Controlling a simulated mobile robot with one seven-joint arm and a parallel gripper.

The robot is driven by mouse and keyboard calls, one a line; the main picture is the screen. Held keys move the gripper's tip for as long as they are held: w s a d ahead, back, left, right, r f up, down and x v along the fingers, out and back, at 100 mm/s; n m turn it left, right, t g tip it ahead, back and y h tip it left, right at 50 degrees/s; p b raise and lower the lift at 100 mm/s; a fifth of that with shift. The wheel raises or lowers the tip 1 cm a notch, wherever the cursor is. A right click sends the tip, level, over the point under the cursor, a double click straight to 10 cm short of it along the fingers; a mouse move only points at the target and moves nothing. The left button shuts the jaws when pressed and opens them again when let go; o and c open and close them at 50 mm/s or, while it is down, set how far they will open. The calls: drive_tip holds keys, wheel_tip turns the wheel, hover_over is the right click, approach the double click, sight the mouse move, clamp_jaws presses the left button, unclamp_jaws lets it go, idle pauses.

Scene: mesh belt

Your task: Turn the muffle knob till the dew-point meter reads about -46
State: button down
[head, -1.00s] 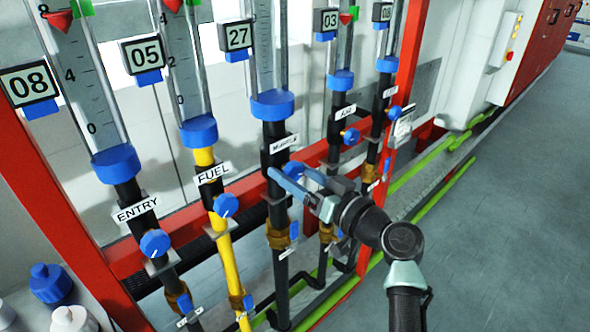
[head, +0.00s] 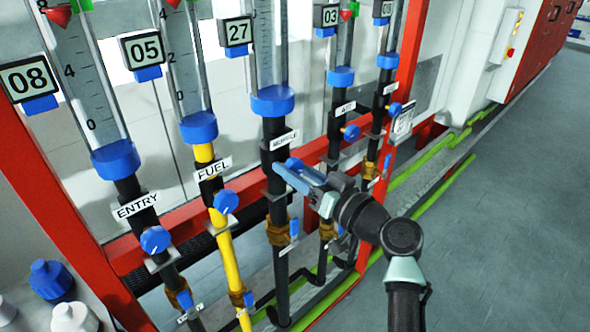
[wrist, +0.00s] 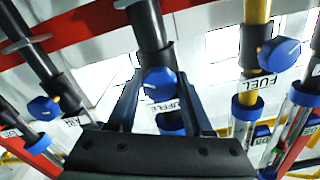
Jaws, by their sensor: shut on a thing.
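The muffle knob (wrist: 160,80) is a round blue knob with a pale pointer line, on a black pipe below the MUFFLE label (head: 285,139). In the wrist view it sits between the two fingers of my gripper (wrist: 159,88). In the head view my gripper (head: 286,169) is shut on the knob, whose blue edge shows behind the fingers. The display at the muffle tube (head: 236,31) reads 27. A small pale panel (head: 403,122) by the right red post may be the dew-point meter. I cannot read a value on it.
The entry knob (head: 155,240) and fuel knob (head: 226,201) stand to the left, the air knob (head: 351,132) to the right. A red frame (head: 160,237) runs behind the pipes. Blue and white bottles (head: 51,280) are at lower left. The floor at right (head: 510,210) is clear.

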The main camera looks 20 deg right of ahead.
drive_tip(key=shift+f, duration=0.1)
drive_tip(key=m, duration=0.3)
drive_tip(key=shift+a+b, duration=0.1)
drive_tip(key=shift+b, duration=0.25)
drive_tip(key=shift+m, duration=2.3)
drive_tip(key=shift+c, duration=1.5)
unclamp_jaws()
drive_tip(key=b+v, duration=0.2)
drive_tip(key=v, duration=1.1)
drive_tip(key=shift+r, duration=0.2)
